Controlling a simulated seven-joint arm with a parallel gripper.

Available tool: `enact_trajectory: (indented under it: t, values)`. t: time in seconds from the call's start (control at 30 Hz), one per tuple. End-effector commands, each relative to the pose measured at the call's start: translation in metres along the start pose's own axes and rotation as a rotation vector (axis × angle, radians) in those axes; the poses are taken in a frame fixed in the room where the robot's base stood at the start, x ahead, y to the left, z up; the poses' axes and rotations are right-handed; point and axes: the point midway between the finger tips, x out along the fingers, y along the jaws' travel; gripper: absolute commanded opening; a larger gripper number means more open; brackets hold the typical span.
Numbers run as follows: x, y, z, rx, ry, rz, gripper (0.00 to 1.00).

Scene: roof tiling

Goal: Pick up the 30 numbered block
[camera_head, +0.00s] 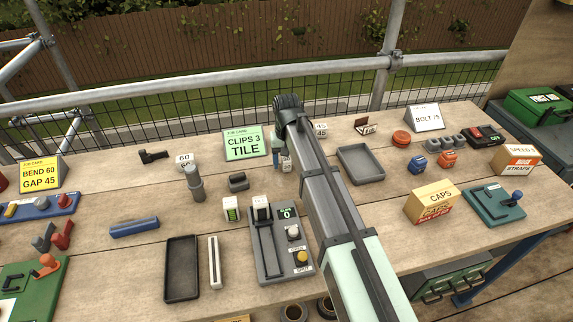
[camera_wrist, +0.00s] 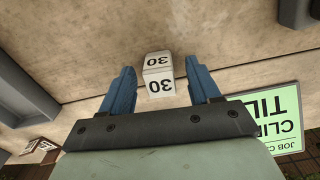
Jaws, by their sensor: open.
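The 30 block (camera_wrist: 159,75) is a small white cube with 30 on two visible faces. In the wrist view it sits on the wooden bench, between the lines of my blue fingers, with space on both sides. My gripper (camera_wrist: 162,86) is open and holds nothing. In the head view my gripper (camera_head: 277,158) is low over the bench in front of the green job card, partly hidden by my arm. A small white block (camera_head: 286,164) shows right beside the fingers there, its number too small to read.
The green CLIPS 3 TILE card (camera_head: 242,143) stands close to the left of my gripper; it also shows in the wrist view (camera_wrist: 277,115). A 45 block (camera_head: 320,129) and a dark tray (camera_head: 360,164) lie to the right. A 60 block (camera_head: 184,160) is further left.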

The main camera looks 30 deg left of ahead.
Motion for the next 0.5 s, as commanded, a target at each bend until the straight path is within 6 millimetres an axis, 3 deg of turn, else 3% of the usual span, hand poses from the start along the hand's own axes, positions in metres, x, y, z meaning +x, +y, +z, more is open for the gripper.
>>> enact_trajectory:
  t: [0.3,0.5]
  values:
    - [0.0079,-0.0003,0.0001,0.000,0.000,0.000,0.62]
    - [0.0078,-0.0004,0.0001,0.000,0.000,0.000,0.43]
